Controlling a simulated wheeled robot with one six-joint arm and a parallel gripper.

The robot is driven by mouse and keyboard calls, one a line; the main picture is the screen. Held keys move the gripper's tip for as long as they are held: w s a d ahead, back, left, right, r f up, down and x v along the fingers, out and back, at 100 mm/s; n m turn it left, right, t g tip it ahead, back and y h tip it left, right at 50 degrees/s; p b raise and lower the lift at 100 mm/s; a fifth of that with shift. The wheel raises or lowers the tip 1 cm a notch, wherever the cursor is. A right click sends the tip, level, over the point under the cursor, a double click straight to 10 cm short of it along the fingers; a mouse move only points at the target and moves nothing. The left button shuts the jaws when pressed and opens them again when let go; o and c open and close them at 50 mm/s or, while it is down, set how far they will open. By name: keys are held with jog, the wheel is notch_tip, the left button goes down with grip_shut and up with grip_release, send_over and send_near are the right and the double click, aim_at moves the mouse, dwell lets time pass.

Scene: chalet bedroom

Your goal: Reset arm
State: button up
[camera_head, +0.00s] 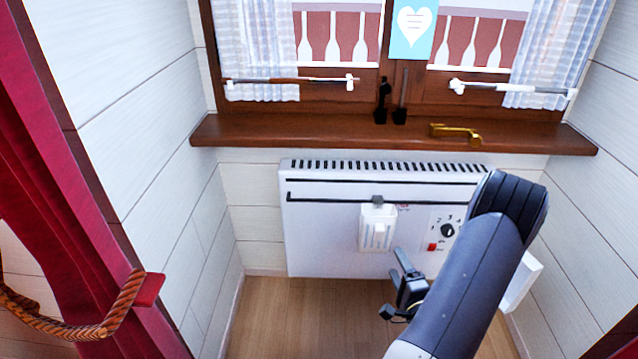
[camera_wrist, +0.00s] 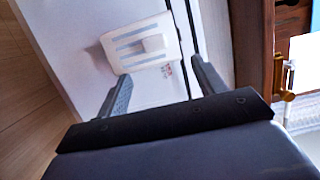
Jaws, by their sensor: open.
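My gripper (camera_head: 399,263) is in front of the lower part of a white wall heater (camera_head: 330,235), and its jaws are open and empty. In the wrist view my gripper (camera_wrist: 160,66) has its two dark fingers spread wide. A small white box (camera_head: 377,229) hangs on the heater front, just above and left of the gripper in the head view. The white box (camera_wrist: 140,43) also shows beyond the gap between the fingers in the wrist view, apart from them. My arm hides the heater's lower right part.
The heater has a dial (camera_head: 447,230) and a red switch (camera_head: 432,247). A brown windowsill (camera_head: 290,133) juts out above, with a brass handle (camera_head: 455,132) on it. A red curtain (camera_head: 60,190) with a rope tieback (camera_head: 75,325) hangs at left. The wooden floor (camera_head: 290,315) is clear below.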

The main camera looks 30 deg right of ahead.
aim_at(382, 233)
jog(key=shift+w, duration=0.1)
jog(key=b+x, duration=0.2)
jog(key=x, duration=0.8)
jog(key=shift+w+f, duration=0.15)
jog(key=shift+w, duration=0.1)
jog(key=shift+d+r, duration=0.15)
jog(key=shift+r, duration=0.2)
